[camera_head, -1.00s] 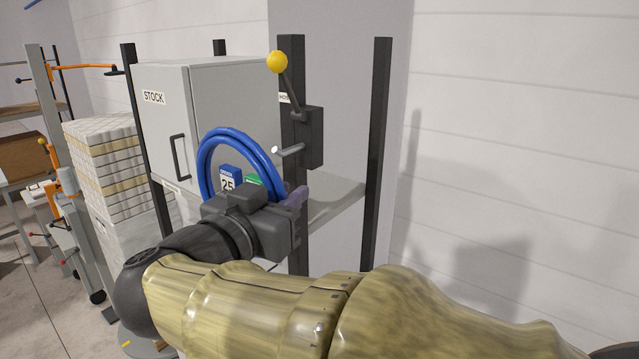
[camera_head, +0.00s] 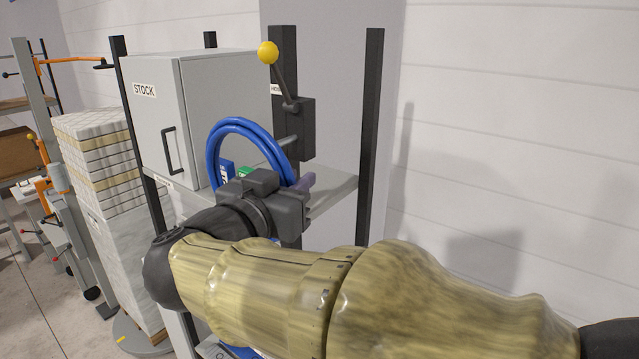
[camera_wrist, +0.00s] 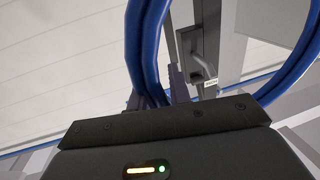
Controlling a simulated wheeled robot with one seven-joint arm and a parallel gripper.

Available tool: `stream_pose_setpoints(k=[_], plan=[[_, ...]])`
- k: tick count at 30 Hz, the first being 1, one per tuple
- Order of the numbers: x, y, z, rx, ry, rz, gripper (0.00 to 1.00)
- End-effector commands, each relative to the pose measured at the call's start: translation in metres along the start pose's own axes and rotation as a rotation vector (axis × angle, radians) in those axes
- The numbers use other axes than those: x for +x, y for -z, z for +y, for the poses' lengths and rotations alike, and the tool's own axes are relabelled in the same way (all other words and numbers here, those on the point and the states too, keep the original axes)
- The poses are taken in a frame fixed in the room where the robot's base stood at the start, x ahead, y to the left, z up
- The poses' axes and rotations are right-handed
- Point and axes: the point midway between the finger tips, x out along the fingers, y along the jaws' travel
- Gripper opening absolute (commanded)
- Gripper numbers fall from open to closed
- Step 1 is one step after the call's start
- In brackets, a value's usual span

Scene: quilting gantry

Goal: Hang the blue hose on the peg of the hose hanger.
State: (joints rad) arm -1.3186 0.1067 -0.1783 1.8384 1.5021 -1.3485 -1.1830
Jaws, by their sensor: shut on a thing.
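The blue hose (camera_head: 231,125) is a round coil standing upright in front of the shelf rack; its lower part is hidden by my gripper (camera_head: 292,188). The hose hanger (camera_head: 305,125) is a dark box on a rack post, just right of the coil. In the wrist view the hanger (camera_wrist: 196,52) and peg show through the loop. I cannot tell whether the peg is inside the loop.
A lever with a yellow knob (camera_head: 268,52) rises above the hanger. A grey STOCK cabinet (camera_head: 155,125) stands behind and left of the coil. The grey shelf (camera_head: 335,193) and a dark post (camera_head: 371,130) are to the right.

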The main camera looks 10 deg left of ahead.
Motion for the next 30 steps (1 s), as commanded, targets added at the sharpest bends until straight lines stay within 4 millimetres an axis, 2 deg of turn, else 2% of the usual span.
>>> stream_pose_setpoints(k=[30], plan=[[0.048,-0.003,0.009,0.002,0.000,0.001,0.00]])
